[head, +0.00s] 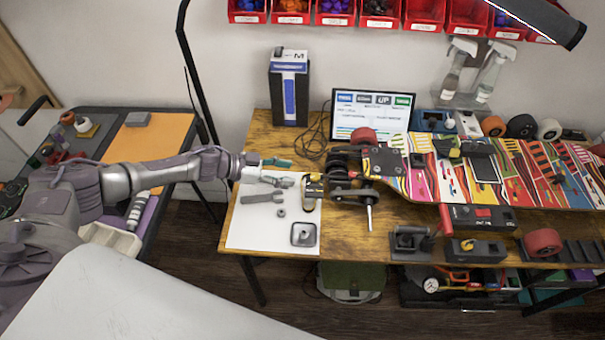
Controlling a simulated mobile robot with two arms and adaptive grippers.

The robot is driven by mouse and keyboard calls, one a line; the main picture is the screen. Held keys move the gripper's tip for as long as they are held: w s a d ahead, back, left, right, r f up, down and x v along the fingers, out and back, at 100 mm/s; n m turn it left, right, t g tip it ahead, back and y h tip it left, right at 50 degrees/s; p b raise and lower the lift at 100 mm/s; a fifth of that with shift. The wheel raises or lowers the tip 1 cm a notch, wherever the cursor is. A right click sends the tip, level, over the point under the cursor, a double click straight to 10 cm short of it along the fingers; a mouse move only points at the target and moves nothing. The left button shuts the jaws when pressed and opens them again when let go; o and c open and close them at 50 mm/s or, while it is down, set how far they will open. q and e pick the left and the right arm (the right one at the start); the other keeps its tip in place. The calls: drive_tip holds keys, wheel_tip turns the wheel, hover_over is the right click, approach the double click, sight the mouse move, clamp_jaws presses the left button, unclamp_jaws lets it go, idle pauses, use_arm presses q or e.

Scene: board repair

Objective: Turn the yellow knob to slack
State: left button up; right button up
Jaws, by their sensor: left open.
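A small yellow knob (467,244) sits on top of a dark block at the front right of the wooden bench; its setting is too small to read. A second yellow-and-black part (314,178) shows at the left end of the colourful skateboard (430,172), beside the wheel assembly. My left gripper (284,180) reaches in from the left over the white sheet, open, with its tips close to this second yellow part. I cannot tell whether they touch. My right gripper is not in view.
The white sheet (240,228) holds a grey wrench (262,198), small rings and a square grey part (304,234). A screen (372,112) and a dark blue box (289,92) stand behind. A black lamp pole rises near the bench's left edge.

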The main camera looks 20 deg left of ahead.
use_arm(q)
drive_tip(key=v, duration=0.4)
idle(0.4)
